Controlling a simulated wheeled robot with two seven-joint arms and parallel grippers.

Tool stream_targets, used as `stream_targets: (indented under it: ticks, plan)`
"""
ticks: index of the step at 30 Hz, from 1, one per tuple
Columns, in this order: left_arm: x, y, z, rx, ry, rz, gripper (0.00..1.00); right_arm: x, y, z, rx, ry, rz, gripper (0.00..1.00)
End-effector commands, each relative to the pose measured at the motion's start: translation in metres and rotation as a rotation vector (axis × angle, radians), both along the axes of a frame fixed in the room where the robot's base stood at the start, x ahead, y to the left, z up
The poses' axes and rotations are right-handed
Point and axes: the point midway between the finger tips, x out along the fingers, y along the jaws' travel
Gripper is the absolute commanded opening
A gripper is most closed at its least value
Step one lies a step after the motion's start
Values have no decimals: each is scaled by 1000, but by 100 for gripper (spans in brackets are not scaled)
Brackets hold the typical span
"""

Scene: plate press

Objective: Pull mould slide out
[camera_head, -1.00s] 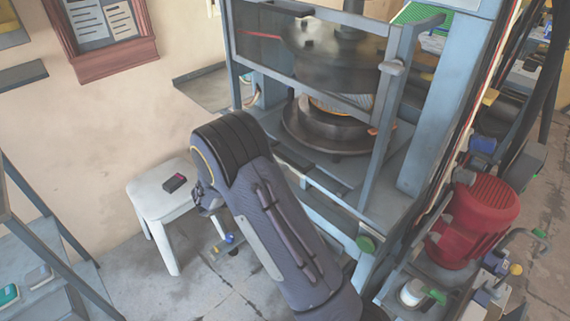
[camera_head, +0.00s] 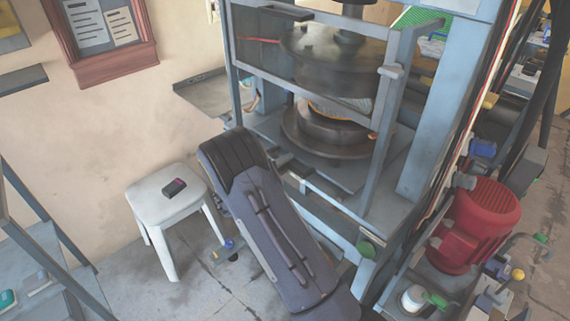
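The press (camera_head: 425,130) is a blue-grey frame with a dark round upper plate (camera_head: 330,62) above a dark round lower mould (camera_head: 325,138). The lower mould sits on a flat grey slide plate (camera_head: 345,176) inside the frame. A pale bar (camera_head: 328,192) runs along the front of the press. My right arm rises from the bottom, its dark end in front of the press's left front corner. My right gripper (camera_head: 283,160) is mostly hidden behind this arm, close to the front of the slide. Its fingers and any contact are unclear. My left gripper is out of view.
A white stool (camera_head: 160,205) with a small dark box (camera_head: 174,187) stands left of my arm. A red motor (camera_head: 480,225) is right of the press. A green button (camera_head: 366,249) is on the lower front.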

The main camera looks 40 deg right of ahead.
Motion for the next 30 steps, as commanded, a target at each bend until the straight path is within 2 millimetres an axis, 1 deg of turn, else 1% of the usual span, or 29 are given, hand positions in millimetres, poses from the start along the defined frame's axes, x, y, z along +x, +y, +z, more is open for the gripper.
stream_targets:
  ticks: [3,8,17,20,23,25,29,30]
  plan:
    - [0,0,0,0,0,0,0,0,0,0,0,0,0,22]
    - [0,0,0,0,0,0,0,0,0,0,0,-1,0,1]
    - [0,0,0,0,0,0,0,0,1,0,0,-1,0,0]
    - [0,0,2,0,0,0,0,0,4,1,0,0,0,0]
    - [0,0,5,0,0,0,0,-1,11,2,0,0,2,0]
    - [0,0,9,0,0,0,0,-2,20,2,1,0,1,0]
    - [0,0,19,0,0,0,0,-3,45,3,2,2,5,0]
    - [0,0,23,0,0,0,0,-4,55,3,3,3,5,0]
